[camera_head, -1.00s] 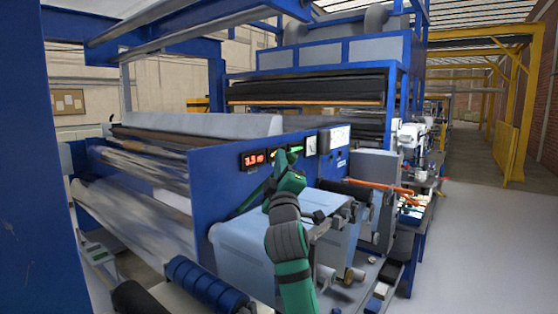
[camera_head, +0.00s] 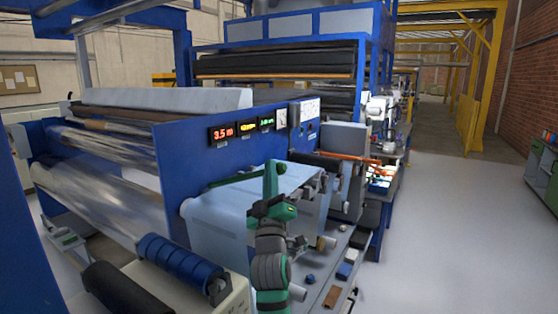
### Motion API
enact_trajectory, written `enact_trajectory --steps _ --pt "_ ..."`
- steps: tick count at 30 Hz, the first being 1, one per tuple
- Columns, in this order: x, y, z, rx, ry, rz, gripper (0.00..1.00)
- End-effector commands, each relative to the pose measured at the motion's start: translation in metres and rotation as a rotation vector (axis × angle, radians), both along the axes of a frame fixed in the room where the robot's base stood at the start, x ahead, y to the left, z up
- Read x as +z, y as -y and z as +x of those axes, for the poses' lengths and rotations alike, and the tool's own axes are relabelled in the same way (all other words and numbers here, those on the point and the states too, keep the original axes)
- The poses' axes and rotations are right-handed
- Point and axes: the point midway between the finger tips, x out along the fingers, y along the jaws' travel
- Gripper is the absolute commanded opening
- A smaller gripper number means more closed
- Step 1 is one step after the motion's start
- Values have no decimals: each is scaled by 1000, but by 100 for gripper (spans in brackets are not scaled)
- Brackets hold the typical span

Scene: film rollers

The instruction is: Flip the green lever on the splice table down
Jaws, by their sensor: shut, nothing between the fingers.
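My gripper (camera_head: 271,178) is in the middle of the head view, pointing up at the end of my green and grey arm. Its fingers are together and empty, in front of the blue machine panel (camera_head: 190,165).
A blue roller (camera_head: 180,269) and a black roller (camera_head: 118,289) are at lower left. An orange-red bar (camera_head: 342,156) lies right of my gripper. The grey floor (camera_head: 460,220) at right is clear.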

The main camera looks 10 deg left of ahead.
Motion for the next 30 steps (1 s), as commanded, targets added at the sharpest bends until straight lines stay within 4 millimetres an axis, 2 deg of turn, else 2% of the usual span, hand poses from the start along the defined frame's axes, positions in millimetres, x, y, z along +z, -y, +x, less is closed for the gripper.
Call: enact_trajectory --steps 16,26,30 --pt "-1 -8 -3 11 1 -1 0" --pt "31 -28 -12 8 4 0 0" --pt "13 -27 -27 10 -1 -1 0"
